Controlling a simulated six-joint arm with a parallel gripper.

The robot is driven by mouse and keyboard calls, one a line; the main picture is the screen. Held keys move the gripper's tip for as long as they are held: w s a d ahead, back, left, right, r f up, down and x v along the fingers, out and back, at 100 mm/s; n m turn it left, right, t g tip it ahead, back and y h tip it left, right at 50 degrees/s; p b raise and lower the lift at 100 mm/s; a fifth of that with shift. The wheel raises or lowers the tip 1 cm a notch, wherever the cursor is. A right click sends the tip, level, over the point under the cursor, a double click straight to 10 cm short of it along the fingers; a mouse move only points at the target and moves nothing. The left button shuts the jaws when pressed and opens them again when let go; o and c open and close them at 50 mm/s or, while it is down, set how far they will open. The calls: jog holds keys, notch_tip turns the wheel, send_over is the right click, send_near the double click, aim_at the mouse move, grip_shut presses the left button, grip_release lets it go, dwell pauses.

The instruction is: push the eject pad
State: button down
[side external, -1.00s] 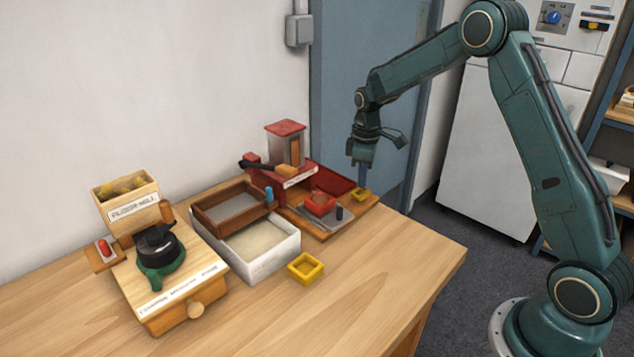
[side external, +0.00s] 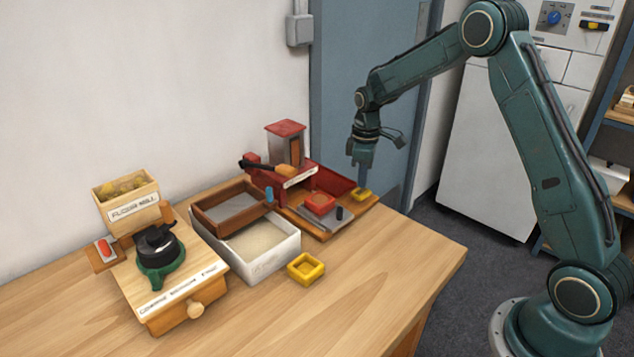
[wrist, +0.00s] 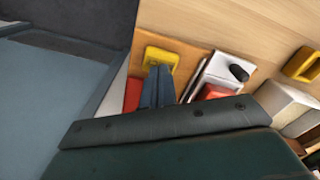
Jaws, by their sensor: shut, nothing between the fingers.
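The eject pad looks to be the yellow piece (side external: 361,195) at the right end of the red machine's wooden board. It also shows in the wrist view (wrist: 163,56). My gripper (side external: 364,186) points straight down over this pad, its fingers shut together with nothing between them. In the wrist view, the fingertips (wrist: 157,72) overlap the pad's near edge. I cannot tell whether they touch it or hang just above. The red machine (side external: 286,178) stands behind, with a red square piece (side external: 319,203) on a grey plate beside the pad.
A small black knob (side external: 339,213) stands on the grey plate. A yellow square frame (side external: 306,269) lies on the table (side external: 370,285). The front right table is clear.

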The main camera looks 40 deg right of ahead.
aim_at(361, 191)
jog(key=shift+f, duration=0.2)
jog(key=shift+f, duration=1.1)
jog(key=shift+r, duration=0.1)
notch_tip(361, 191, up, 8)
dwell(1.0)
jog(key=shift+r, duration=0.1)
